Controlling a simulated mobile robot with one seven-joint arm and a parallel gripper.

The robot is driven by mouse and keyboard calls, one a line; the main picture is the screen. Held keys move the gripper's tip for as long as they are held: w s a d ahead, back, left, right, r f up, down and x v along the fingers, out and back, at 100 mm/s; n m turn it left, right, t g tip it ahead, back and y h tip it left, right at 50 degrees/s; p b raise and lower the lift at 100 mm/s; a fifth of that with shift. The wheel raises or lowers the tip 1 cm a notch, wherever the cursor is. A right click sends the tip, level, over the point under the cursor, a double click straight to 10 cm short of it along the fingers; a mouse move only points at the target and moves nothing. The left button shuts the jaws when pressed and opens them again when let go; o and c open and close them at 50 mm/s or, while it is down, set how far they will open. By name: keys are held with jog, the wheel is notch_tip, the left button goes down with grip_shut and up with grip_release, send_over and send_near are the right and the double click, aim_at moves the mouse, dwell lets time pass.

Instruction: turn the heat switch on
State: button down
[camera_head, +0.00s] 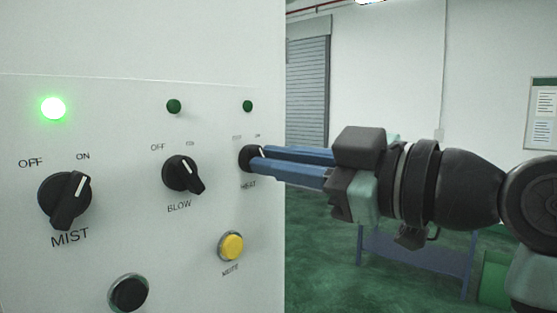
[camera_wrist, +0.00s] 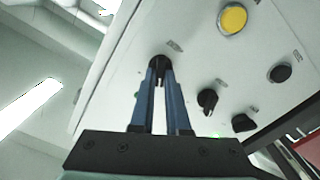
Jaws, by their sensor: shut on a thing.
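The heat switch (camera_head: 246,158) is a black round knob at the right edge of the white panel, above the label HEAT. It also shows in the wrist view (camera_wrist: 160,62). The green lamp (camera_head: 247,106) above it is dark. My gripper (camera_head: 258,159) reaches in from the right, and its two long blue fingers are shut on the knob. In the wrist view the fingertips (camera_wrist: 160,74) lie on either side of the knob's grip. The fingers partly cover the knob in the head view, and I cannot tell its exact angle.
Left of it are the blow knob (camera_head: 182,174), its lamp (camera_head: 174,106) dark, and the mist knob (camera_head: 65,200), turned toward ON, its lamp (camera_head: 53,108) lit. Below are a yellow mute button (camera_head: 231,246) and a black button (camera_head: 128,292). Right of the panel is open room.

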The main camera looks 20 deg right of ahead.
jog(key=shift+m, duration=0.5)
jog(key=m+p, duration=0.1)
jog(key=m, duration=1)
jog(key=shift+w+d+f+p, duration=0.1)
jog(key=shift+p, duration=0.25)
jog(key=c, duration=0.9)
grip_release()
jog(key=v, duration=1.3)
